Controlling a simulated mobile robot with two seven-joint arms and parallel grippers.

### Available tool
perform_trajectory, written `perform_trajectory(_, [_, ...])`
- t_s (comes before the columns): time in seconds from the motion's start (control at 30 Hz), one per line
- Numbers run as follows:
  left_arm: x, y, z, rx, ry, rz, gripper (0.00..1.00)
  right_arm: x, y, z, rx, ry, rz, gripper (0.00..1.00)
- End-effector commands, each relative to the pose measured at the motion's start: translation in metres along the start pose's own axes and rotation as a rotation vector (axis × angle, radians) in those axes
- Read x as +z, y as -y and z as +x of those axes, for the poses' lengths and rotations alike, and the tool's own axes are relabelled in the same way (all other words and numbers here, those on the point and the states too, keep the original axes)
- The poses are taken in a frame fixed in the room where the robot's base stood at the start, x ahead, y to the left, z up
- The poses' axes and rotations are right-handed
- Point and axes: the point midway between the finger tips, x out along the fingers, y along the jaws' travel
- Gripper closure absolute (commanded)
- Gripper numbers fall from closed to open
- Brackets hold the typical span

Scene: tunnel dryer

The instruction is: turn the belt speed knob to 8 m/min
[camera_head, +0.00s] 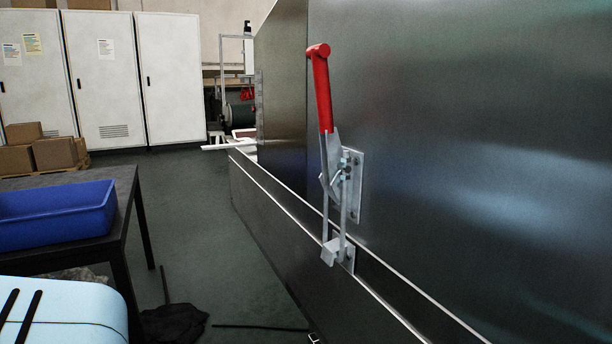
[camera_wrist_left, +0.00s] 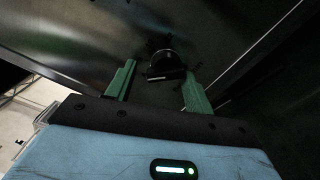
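In the left wrist view, a dark round knob (camera_wrist_left: 165,62) sits on a dark metal panel, with a thin pale line on its lower part. My left gripper (camera_wrist_left: 160,74) has two green fingers spread apart, one on each side of the knob's lower part in the picture. I cannot tell whether they touch it. Any scale or numbers around the knob are too dark and small to read. The head view shows neither the knob nor a gripper.
A large dark steel housing (camera_head: 460,140) fills the right of the head view, with a red-handled toggle clamp (camera_head: 322,95) on it. At left, a black table (camera_head: 125,180) holds a blue crate (camera_head: 60,238). White cabinets (camera_head: 110,95) stand behind. The floor between is mostly clear.

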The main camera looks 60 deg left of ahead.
Motion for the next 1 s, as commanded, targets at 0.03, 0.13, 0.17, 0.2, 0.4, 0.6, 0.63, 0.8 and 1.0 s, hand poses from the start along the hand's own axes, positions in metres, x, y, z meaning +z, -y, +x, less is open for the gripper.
perform_trajectory(0.03, [-0.001, -0.003, 0.003, 0.011, 0.001, 0.001, 0.45, 0.001, 0.0, 0.0, 0.0, 0.001, 0.0, 0.64])
perform_trajectory(0.13, [0.0, -0.002, 0.002, 0.007, 0.001, 0.001, 0.37, 0.002, 0.0, -0.001, -0.001, 0.004, 0.001, 0.64])
perform_trajectory(0.17, [0.0, -0.001, 0.001, 0.005, 0.001, 0.001, 0.37, 0.003, 0.001, -0.001, -0.001, 0.006, 0.001, 0.64])
perform_trajectory(0.2, [0.0, -0.001, 0.001, 0.003, 0.001, 0.001, 0.37, 0.004, 0.001, -0.002, -0.001, 0.007, 0.001, 0.64])
perform_trajectory(0.4, [0.001, 0.001, -0.003, -0.003, 0.001, 0.001, 0.37, 0.007, 0.002, -0.004, -0.002, 0.016, 0.002, 0.64])
perform_trajectory(0.6, [0.001, 0.0, -0.026, -0.003, 0.002, 0.001, 0.37, 0.006, 0.002, -0.009, -0.002, 0.015, 0.002, 0.64])
perform_trajectory(0.63, [0.001, 0.0, -0.032, -0.003, 0.002, 0.001, 0.37, 0.006, 0.002, -0.009, -0.002, 0.015, 0.002, 0.64])
perform_trajectory(0.8, [0.001, -0.002, -0.058, 0.003, 0.003, 0.001, 0.37, 0.004, 0.002, -0.013, -0.001, 0.011, 0.002, 0.64])
perform_trajectory(1.0, [0.001, -0.003, -0.076, 0.007, 0.003, 0.001, 0.37, 0.001, 0.002, -0.013, 0.0, 0.005, 0.0, 0.64])
